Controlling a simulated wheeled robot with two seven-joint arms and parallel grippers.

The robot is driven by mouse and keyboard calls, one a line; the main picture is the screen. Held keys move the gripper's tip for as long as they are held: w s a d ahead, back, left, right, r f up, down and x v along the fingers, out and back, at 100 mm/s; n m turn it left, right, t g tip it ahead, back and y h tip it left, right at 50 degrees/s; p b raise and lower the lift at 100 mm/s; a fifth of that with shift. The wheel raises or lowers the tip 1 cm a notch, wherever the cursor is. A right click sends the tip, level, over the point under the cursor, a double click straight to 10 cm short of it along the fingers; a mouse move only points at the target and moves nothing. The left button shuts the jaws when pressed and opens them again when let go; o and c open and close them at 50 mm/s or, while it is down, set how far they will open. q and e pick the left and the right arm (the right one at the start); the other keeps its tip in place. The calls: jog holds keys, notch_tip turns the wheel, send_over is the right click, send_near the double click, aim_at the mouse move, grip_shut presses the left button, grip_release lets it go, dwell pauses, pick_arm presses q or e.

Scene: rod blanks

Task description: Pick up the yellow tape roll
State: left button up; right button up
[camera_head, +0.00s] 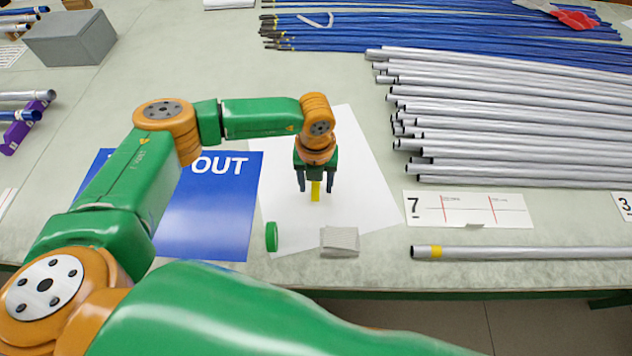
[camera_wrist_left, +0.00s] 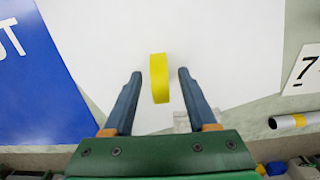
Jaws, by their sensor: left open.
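The yellow tape roll (camera_head: 316,191) stands on its edge on the white sheet. In the left wrist view the yellow tape roll (camera_wrist_left: 159,78) shows between the two fingers, with a gap on each side. My left gripper (camera_head: 316,188) is open, pointing down at the roll, and its fingers (camera_wrist_left: 155,74) touch nothing that I can see. Whether the fingertips are level with the roll or a little above it I cannot tell. The right gripper is not in view; a green arm link of mine crosses the bottom of the head view.
A green tape roll (camera_head: 271,236) and a grey block (camera_head: 340,241) sit near the sheet's front edge. A blue sign (camera_head: 210,220) lies left. A grey rod with a yellow band (camera_head: 520,252), a card marked 7 (camera_head: 468,209) and stacked grey rods (camera_head: 500,120) lie right.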

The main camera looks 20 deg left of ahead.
pick_arm(q)
grip_shut()
dwell(0.3)
